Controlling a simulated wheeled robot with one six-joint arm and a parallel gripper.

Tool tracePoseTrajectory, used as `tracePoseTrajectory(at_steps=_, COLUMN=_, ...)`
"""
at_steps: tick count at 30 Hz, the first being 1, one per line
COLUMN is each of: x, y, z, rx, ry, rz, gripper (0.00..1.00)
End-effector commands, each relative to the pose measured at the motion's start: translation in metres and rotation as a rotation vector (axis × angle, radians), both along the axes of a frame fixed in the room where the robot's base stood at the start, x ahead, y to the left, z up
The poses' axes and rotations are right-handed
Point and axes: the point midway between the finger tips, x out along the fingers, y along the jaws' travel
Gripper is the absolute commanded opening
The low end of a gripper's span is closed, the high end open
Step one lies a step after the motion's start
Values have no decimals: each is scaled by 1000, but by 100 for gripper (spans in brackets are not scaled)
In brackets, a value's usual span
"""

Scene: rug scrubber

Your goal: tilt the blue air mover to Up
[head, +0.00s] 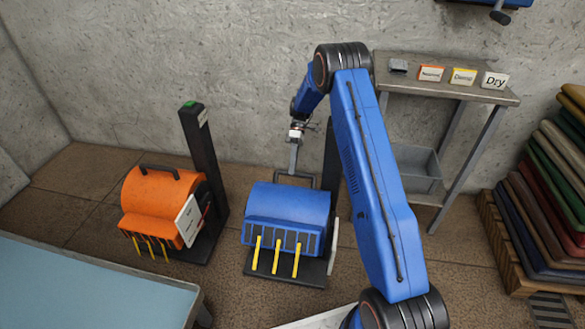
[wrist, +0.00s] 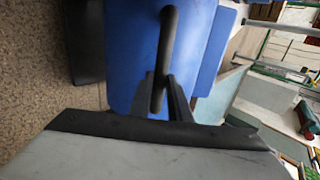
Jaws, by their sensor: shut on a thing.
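The blue air mover (head: 285,203) stands on a dark base plate on the floor, with its slatted outlet facing the front and three yellow ribbons (head: 276,254) hanging over it. My gripper (head: 293,174) reaches down to the dark handle on top of it. In the wrist view, the two fingers of my gripper (wrist: 160,95) are closed around the black handle (wrist: 168,40), against the blue housing (wrist: 130,45). A pale side plate (head: 333,246) shows only as a thin edge, so any tilt marking is unreadable. My arm partly hides the dark post behind the air mover.
An orange air mover (head: 160,205) with a dark post (head: 203,160) stands to the left. A metal table (head: 450,90) with small signs and a grey bin (head: 418,167) below stands behind my arm. Stacked rugs (head: 560,170) lie right; a pale blue surface (head: 80,290) is front left.

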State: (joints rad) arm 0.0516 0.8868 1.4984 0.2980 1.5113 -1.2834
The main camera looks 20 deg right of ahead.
Motion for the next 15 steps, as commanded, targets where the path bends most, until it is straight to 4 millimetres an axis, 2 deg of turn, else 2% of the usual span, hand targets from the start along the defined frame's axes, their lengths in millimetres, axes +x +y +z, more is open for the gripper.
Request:
tracePoseTrajectory(at_steps=5, x=4, y=-3, z=-5, rx=-6, ry=-12, rz=-3, gripper=0)
tracePoseTrajectory(at_steps=6, x=4, y=-3, z=-5, rx=-6, ry=-12, rz=-3, gripper=19)
tracePoseTrajectory(at_steps=8, x=4, y=-3, z=-5, rx=-6, ry=-13, rz=-4, gripper=34)
tracePoseTrajectory(at_steps=15, x=3, y=-2, z=-3, rx=-4, ry=-9, rz=-2, gripper=36)
